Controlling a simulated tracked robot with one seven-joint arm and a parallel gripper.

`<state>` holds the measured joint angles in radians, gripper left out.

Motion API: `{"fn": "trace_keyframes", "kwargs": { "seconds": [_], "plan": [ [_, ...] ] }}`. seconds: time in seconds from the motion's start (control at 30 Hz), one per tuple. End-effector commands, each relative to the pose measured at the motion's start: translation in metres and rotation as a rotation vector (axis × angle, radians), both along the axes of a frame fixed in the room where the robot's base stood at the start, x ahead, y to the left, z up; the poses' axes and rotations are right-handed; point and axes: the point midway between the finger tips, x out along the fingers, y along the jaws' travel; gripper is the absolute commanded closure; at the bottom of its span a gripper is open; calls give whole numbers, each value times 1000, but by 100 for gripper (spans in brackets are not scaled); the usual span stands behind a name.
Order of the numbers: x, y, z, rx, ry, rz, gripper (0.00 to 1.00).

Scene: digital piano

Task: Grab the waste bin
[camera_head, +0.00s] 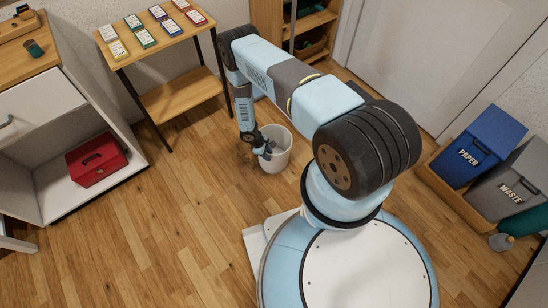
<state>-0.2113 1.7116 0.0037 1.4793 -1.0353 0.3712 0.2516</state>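A white round open bin (277,160) stands upright on the wooden floor near the picture's middle. My gripper (266,153) points down at the bin's left rim and overlaps the bin's opening in the picture. Its fingers are small and dark here, so I cannot tell whether they touch the rim or are open or shut. A grey box labelled "WASTE" (511,187) stands at the far right, well away from my gripper.
A blue "PAPER" box (482,147) stands beside the grey box in a wooden tray (452,192). A small wooden table (180,97) with several small boxes is behind left. A white cabinet (62,140) holds a red case (96,160). The floor left of the bin is clear.

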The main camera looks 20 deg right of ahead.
Motion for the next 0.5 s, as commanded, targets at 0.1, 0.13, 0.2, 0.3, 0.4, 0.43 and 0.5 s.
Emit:
{"fn": "trace_keyframes", "kwargs": {
  "seconds": [0.1,0.13,0.2,0.3,0.4,0.43,0.5],
  "plan": [
    [-1,-9,-16,0,1,-3,66],
    [-2,-10,-19,-1,1,-1,66],
    [-3,-13,-27,-1,1,-1,66],
    [-4,-15,-33,-1,1,-1,66],
    [-5,-15,-35,0,1,0,66],
    [-5,-16,-36,-1,1,0,66],
    [-4,-15,-36,-1,1,0,66]
  ]
}}
